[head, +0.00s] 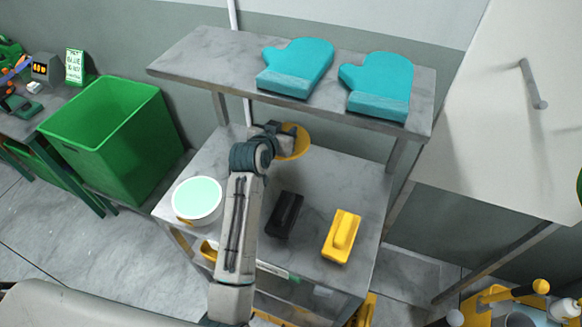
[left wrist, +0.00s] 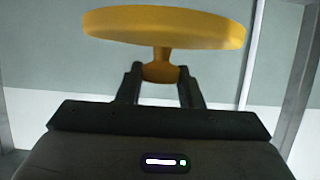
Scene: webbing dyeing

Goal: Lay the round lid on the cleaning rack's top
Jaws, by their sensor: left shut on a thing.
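The round lid (head: 296,143) is yellow; the arm partly covers it in the head view. In the left wrist view the lid (left wrist: 165,28) shows nearly edge-on, its knob pointing down between the fingers. My left gripper (left wrist: 160,74) is shut on the knob. In the head view my left gripper (head: 280,132) is over the rear of the rack's lower board, below the top board's front edge. The cleaning rack's top (head: 210,62) is a grey marbled board carrying two teal mitts (head: 297,67) (head: 378,86). My right gripper is not in view.
The lower board (head: 335,180) carries a white round tub (head: 197,201) with pale green contents, a black brush (head: 285,214) and a yellow brush (head: 341,236). The top's left part is bare. A green bin (head: 110,140) stands left; a white cabinet (head: 500,120) stands right.

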